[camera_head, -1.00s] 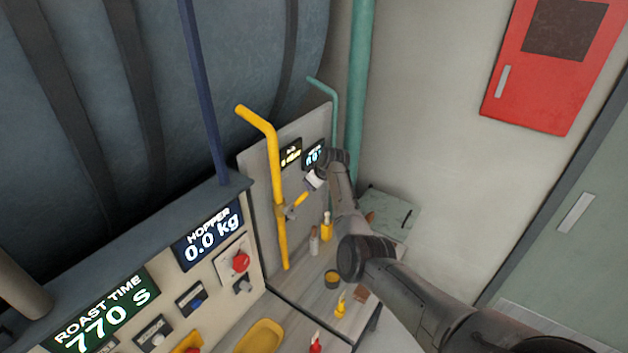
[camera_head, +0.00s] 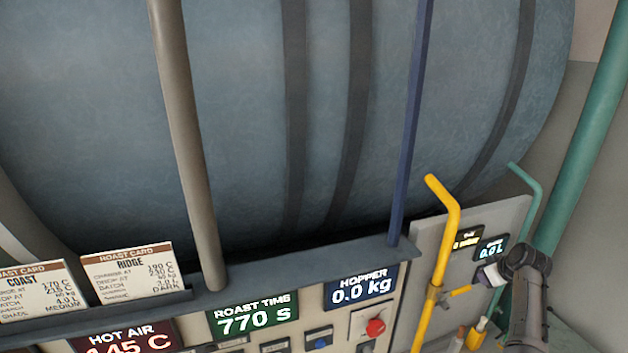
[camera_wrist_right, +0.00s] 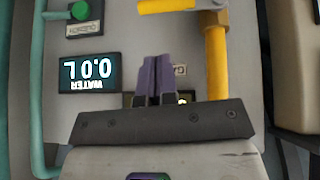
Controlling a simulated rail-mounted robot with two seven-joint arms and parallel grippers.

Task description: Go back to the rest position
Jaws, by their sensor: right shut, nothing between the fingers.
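My right gripper (camera_head: 484,276) is at the lower right of the head view, in front of the grey panel (camera_head: 497,217) with small displays. In the right wrist view its two purple fingers (camera_wrist_right: 156,62) stand side by side, shut with nothing between them. Behind them is the same panel, upside down, with a "WATER 0.0 L" display (camera_wrist_right: 89,73). The fingers partly cover another small display. I cannot tell whether they touch the panel. My left gripper is in neither view.
A yellow pipe (camera_head: 443,240) with a yellow lever (camera_head: 460,291) stands just left of my right gripper. A teal pipe (camera_head: 532,195) rises on its right. The control panel with the "HOPPER 0.0 kg" display (camera_head: 361,287) and red knob (camera_head: 375,327) lies left. A large drum (camera_head: 240,120) fills the back.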

